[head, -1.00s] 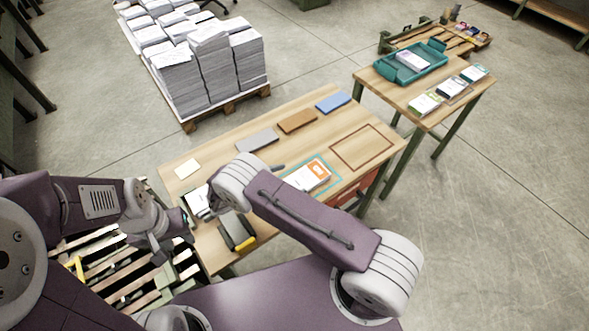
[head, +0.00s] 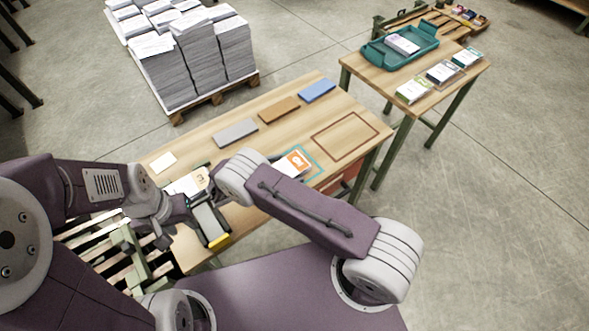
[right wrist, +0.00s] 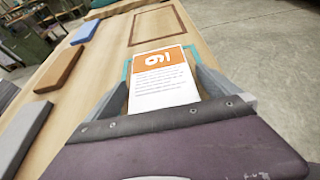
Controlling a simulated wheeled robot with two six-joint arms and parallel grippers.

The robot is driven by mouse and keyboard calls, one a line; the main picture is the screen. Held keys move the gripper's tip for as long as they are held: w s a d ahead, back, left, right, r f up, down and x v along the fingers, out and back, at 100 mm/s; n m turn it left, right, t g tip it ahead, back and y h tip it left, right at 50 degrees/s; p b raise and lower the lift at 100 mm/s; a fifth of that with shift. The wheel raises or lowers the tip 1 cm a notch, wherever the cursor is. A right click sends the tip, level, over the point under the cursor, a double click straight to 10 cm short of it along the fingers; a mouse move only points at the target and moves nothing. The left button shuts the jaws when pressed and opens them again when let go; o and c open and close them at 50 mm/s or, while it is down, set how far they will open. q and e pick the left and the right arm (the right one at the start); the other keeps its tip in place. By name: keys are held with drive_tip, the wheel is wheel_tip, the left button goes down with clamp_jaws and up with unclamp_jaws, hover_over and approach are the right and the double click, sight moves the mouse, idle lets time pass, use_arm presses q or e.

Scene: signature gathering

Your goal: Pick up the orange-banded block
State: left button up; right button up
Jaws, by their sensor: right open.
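The orange-banded block (head: 297,160) is white with an orange band and dark text. It lies inside a teal outline (head: 315,172) on the near table. My right forearm covers part of it in the head view. In the right wrist view the block (right wrist: 160,88) lies between the two fingers of my right gripper (right wrist: 163,84), which is open around it. I cannot tell whether the fingers touch it. My left gripper (head: 172,226) hangs at the table's left end, away from this block; its fingers are too unclear to read.
Grey (head: 236,132), brown (head: 279,109) and blue (head: 317,90) bars lie along the table's far side. A brown empty outline (head: 345,137) is at right. Another white block (head: 187,186) and a grey-yellow item (head: 211,224) are at left. A teal tray (head: 376,56) stands on the second table.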

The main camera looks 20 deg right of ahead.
drive_tip(key=shift+s+d+f, duration=0.1)
drive_tip(key=shift+d, duration=0.1)
drive_tip(key=shift+s+a, duration=0.1)
drive_tip(key=shift+a, duration=0.2)
drive_tip(key=shift+c, duration=1)
drive_tip(key=shift+a+r, duration=0.2)
drive_tip(key=c, duration=1)
drive_tip(key=shift+d+f, duration=0.1)
drive_tip(key=shift+d, duration=0.05)
drive_tip(key=c, duration=0.5)
use_arm(q)
drive_tip(key=shift+s+a, duration=0.2)
drive_tip(key=shift+a, duration=0.15)
